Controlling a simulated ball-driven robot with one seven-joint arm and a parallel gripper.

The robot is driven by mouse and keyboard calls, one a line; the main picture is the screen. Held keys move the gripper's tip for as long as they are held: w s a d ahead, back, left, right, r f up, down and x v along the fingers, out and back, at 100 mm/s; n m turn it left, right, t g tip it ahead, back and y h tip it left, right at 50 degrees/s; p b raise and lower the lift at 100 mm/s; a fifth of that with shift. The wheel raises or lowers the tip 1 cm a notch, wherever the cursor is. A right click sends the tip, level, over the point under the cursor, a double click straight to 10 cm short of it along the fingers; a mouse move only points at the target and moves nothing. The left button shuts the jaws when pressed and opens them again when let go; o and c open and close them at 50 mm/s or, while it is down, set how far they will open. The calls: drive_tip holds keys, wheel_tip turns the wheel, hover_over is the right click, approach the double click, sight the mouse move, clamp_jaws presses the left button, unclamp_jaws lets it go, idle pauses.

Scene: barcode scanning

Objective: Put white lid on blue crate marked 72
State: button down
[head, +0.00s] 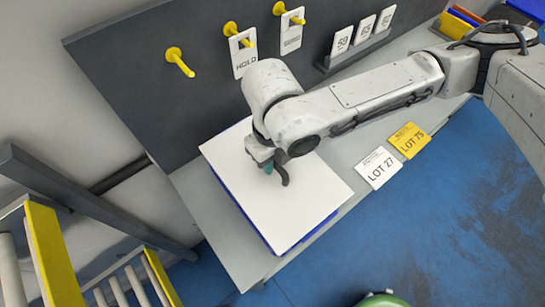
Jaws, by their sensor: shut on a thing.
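A white lid (305,205) lies flat over a blue crate (320,226) on the grey bench. Narrow strips of the blue crate show along the lid's lower left and lower right edges. I cannot tell whether the lid is fully seated or just above the rim. My gripper (270,168) is over the upper middle of the lid, shut on it. My wrist partly covers the grip. The crate's number is hidden.
Yellow pegs (180,62) stick out of the dark back panel (140,85), two with hanging tags (243,52). A white LOT 27 card (378,168) and a yellow LOT 75 card (409,140) lie right of the crate. Yellow-and-grey railing (55,255) stands at lower left.

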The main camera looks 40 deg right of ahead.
drive_tip(key=c, duration=0.9)
unclamp_jaws()
drive_tip(key=shift+r+p, duration=3.75)
drive_tip(key=shift+r, duration=0.8)
